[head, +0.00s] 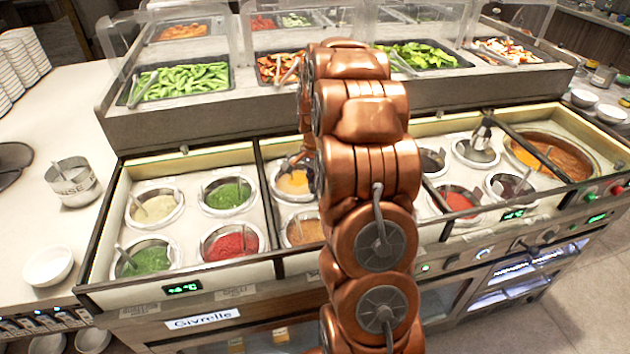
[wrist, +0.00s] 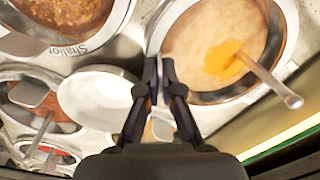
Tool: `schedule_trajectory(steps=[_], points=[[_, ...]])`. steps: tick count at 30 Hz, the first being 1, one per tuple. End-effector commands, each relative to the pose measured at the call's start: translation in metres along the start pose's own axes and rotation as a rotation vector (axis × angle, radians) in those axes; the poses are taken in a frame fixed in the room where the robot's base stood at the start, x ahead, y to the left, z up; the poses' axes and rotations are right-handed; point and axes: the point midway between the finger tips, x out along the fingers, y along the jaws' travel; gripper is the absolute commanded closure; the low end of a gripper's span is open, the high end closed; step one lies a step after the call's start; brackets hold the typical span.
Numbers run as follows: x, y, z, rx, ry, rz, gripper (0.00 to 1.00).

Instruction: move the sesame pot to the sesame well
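A round metal pot of beige sauce with an orange patch and a spoon, which looks like the sesame pot (wrist: 215,45), fills the upper right of the wrist view. In the head view this pot (head: 293,183) shows just left of my arm. My gripper (wrist: 160,68) has its dark fingers close together at the pot's left rim, with a thin bright edge between them; it appears shut on the rim. Whether the pot is lifted clear I cannot tell. A pale, empty round well (wrist: 100,98) lies left of the fingers. No sesame label is readable.
A brown-filled pot (wrist: 65,15) beside a "Shallot" label is at the upper left of the wrist view. Red (head: 231,243) and green (head: 227,193) sauce pots stand to the left in the counter. Salad trays (head: 180,82) stand on the raised shelf behind. My arm hides the counter's middle.

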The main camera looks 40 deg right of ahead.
Motion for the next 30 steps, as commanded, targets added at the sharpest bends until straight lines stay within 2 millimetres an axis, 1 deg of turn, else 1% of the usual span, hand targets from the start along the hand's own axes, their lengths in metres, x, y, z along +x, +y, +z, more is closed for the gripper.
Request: schedule_trajectory(steps=[17, 30], points=[[0.0012, -0.001, -0.0006, 0.0, 0.002, -0.004, 1.0], [0.0067, -0.0008, -0.0007, 0.0, 0.002, -0.004, 1.0]])
